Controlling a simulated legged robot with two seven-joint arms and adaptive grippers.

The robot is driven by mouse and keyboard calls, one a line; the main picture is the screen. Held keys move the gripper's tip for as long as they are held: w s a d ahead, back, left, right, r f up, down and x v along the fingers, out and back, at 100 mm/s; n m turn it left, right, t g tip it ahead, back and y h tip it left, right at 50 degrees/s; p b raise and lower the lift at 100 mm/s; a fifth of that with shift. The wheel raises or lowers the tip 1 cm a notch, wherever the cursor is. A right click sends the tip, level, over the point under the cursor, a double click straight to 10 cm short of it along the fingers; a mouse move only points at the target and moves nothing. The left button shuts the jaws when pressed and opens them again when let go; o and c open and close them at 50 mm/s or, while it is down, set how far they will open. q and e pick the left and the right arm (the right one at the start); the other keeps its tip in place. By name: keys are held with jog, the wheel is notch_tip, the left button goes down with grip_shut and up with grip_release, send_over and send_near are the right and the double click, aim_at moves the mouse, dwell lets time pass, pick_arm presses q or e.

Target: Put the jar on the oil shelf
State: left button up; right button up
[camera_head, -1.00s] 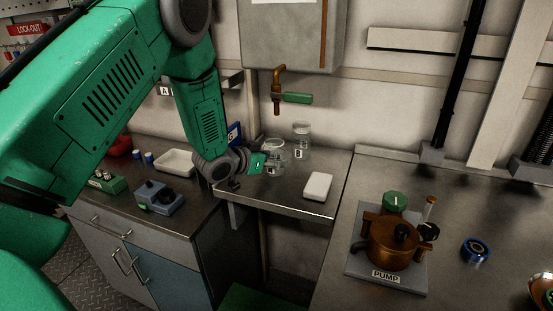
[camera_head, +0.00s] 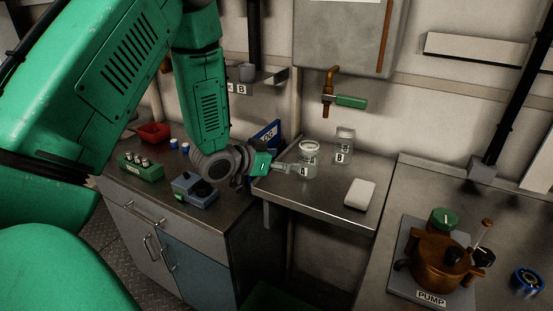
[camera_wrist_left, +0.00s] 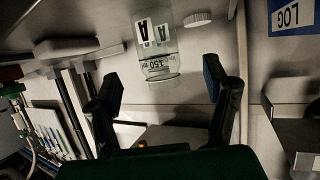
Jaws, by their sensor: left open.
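A clear glass jar labelled A (camera_head: 308,158) stands upright on a small steel shelf (camera_head: 290,195). A second glass jar, labelled B (camera_head: 344,148), stands behind it to the right. My left gripper (camera_head: 284,168) is open, just left of jar A and pointing at it. In the left wrist view jar A (camera_wrist_left: 157,62) appears ahead, between and beyond the two open fingers (camera_wrist_left: 160,88), with nothing held. A small wall shelf (camera_head: 268,78) carries A and B labels and a grey cup. No shelf in view is marked oil. My right gripper is out of view.
A white block (camera_head: 360,193) lies near the steel shelf's front edge. A blue LOG book (camera_head: 266,133) stands behind my gripper. A green-handled tap (camera_head: 348,101) hangs above the jars. A copper pump (camera_head: 440,262) stands on the right bench.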

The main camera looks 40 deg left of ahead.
pick_arm(q)
jog(key=shift+v, duration=1.05)
jog(key=shift+s+r, duration=0.15)
jog(key=shift+s, duration=0.1)
jog(key=shift+s+d+r, duration=0.1)
jog(key=shift+d+r, duration=0.05)
jog(key=shift+d, duration=0.2)
jog(key=shift+a, duration=0.35)
